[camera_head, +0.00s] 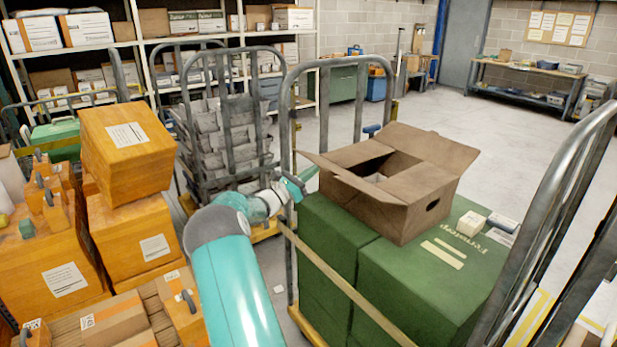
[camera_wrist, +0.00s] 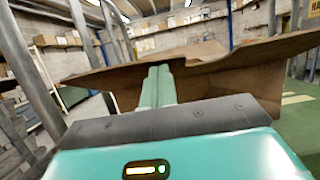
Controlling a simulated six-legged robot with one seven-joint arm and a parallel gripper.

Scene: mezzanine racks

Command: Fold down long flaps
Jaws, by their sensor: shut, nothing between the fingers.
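An open brown cardboard box (camera_head: 405,205) sits on large green boxes in a roll cage. Its left flap (camera_head: 335,172) sticks outward toward my gripper. Other flaps stand around the opening, and something pale shows inside. My gripper (camera_head: 305,176) is shut and empty at the box's left side, close to that flap's tip. In the wrist view, the shut fingers (camera_wrist: 157,85) point at the box, with brown flaps (camera_wrist: 225,70) spreading to both sides behind them. I cannot tell whether the fingers touch the cardboard.
Green boxes (camera_head: 430,275) fill the cage under the carton. Small white boxes (camera_head: 471,223) lie on top, right of it. Cage bars (camera_head: 291,110) stand beside my arm, and another rail (camera_head: 560,210) rises at right. Orange boxes (camera_head: 127,150) are stacked at left. Open floor lies behind.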

